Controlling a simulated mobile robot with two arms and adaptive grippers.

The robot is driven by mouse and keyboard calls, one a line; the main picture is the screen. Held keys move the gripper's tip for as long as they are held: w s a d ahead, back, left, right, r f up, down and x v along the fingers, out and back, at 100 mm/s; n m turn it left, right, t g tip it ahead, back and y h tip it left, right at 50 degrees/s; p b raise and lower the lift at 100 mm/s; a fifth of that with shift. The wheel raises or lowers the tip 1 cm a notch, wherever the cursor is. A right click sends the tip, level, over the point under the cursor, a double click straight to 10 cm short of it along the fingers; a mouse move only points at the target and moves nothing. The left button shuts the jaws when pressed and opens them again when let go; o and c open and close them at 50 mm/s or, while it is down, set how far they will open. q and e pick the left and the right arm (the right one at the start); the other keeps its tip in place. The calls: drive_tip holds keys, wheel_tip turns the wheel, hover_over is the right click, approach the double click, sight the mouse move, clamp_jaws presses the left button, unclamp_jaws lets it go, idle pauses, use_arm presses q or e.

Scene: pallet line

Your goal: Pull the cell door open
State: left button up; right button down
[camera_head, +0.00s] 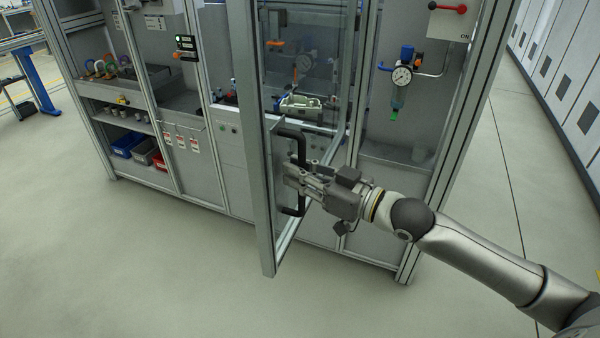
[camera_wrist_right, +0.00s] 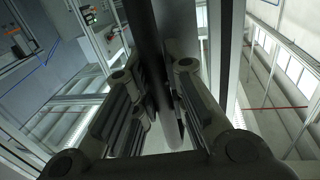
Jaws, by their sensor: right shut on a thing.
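The cell door (camera_head: 256,195) is a framed glass panel. It stands partly open, swung out from the cell front toward me. Its black bar handle (camera_head: 301,146) is upright on the door's frame. My right gripper (camera_head: 292,172) is at the middle of the handle, shut on it. In the right wrist view the dark handle bar (camera_wrist_right: 168,60) runs between the two fingers of my right gripper (camera_wrist_right: 168,110). The fingers hide part of the handle. My left gripper is in neither view.
Behind the door is a bench with a grey-green device (camera_head: 303,105). A pressure gauge (camera_head: 402,75) and a red-handled switch box (camera_head: 447,18) are on the right panel. Shelves with coloured bins (camera_head: 127,144) stand left. The floor (camera_head: 150,270) in front is clear.

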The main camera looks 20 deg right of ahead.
drive_tip(key=c, duration=1.5)
unclamp_jaws()
drive_tip(key=shift+s+a, duration=0.1)
drive_tip(key=shift+o, duration=0.2)
drive_tip(key=v, duration=1.2)
